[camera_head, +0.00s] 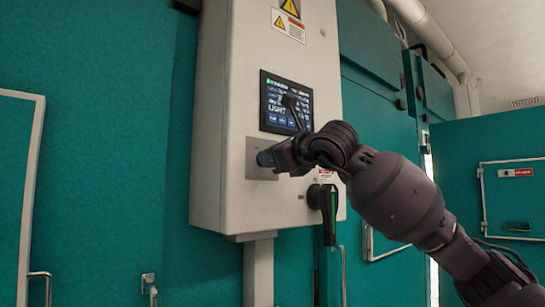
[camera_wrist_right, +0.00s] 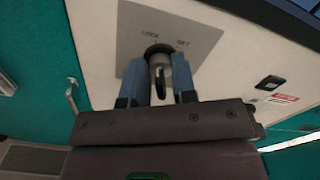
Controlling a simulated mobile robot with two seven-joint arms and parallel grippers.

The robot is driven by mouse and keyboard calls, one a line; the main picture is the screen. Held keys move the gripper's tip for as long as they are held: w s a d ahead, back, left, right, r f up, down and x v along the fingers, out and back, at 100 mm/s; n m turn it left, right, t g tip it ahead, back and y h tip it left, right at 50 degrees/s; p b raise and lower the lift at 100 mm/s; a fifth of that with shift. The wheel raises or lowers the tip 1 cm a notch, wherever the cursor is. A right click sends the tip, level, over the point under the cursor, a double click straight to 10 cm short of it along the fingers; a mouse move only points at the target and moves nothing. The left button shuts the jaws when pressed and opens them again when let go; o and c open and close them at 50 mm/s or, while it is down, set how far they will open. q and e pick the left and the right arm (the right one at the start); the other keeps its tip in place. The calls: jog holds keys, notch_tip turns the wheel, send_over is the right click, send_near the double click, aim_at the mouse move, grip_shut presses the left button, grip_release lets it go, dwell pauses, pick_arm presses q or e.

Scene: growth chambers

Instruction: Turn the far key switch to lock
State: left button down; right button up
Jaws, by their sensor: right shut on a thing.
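The key switch (camera_wrist_right: 160,72) sits on a grey plate (camera_wrist_right: 132,22) marked LOCK on the left and SET on the right in the right wrist view. My right gripper (camera_wrist_right: 160,82) is shut on the key, its two blue fingers on either side of it. In the head view my right gripper (camera_head: 266,158) reaches the same grey plate (camera_head: 252,171) on the white control box (camera_head: 222,120) and hides the key. Which mark the key points to I cannot tell. My left gripper is in neither view.
A touch screen (camera_head: 273,105) is above the plate, partly covered by my right arm. A black and green handle (camera_head: 329,212) is below on the box. Teal chamber walls (camera_head: 100,150) stand around it, with a door handle (camera_head: 40,282) at lower left.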

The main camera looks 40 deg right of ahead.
jog(key=shift+n, duration=0.4)
jog(key=o, duration=0.6)
jog(key=shift+s, duration=0.1)
jog(key=shift+s+d+b, duration=0.2)
jog(key=shift+s+b, duration=0.2)
jog(key=shift+s, duration=2.25)
jog(key=shift+s+d+b, duration=0.2)
jog(key=shift+s+b, duration=0.2)
jog(key=shift+s, duration=2.25)
